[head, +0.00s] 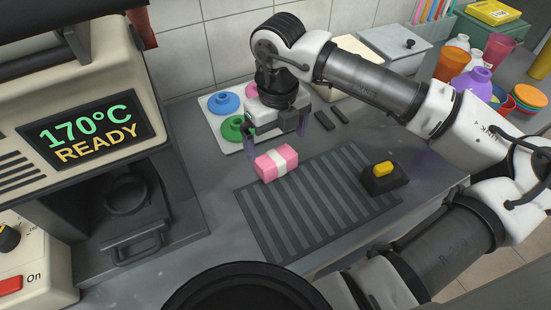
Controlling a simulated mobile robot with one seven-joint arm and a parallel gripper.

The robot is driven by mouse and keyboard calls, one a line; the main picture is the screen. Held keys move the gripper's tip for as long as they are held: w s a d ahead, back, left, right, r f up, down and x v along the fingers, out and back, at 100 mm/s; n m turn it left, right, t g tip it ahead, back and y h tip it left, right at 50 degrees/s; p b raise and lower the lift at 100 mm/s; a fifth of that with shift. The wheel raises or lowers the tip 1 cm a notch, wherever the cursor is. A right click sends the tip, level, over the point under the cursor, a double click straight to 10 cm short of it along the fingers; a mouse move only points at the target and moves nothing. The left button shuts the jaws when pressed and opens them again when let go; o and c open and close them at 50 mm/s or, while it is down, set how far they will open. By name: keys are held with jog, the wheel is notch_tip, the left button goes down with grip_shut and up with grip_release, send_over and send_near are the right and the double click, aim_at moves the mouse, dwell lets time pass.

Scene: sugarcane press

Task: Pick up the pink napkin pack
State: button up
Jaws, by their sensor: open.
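The pink napkin pack (271,166) has a white band around its middle. It lies at the upper left edge of the dark striped mat (313,205) on the grey counter. My gripper (278,148) is open and points down just behind and above the pack. Its two fingers show as dark, purplish shapes, one to the left of the pack and one to its right. I cannot tell whether either finger touches the pack.
A white tray with blue (224,103) and green (232,128) round pieces stands behind my gripper. A black block with a yellow top (384,172) sits on the mat's right. A machine reading 170°C (87,130) stands left. Cups (473,82) crowd the back right.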

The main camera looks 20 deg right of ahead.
aim_at(276, 157)
jog(key=shift+a+f+p, duration=0.1)
jog(key=shift+f+p, duration=0.75)
jog(key=shift+f, duration=2.75)
jog(key=c, duration=0.9)
jog(key=shift+r, duration=0.15)
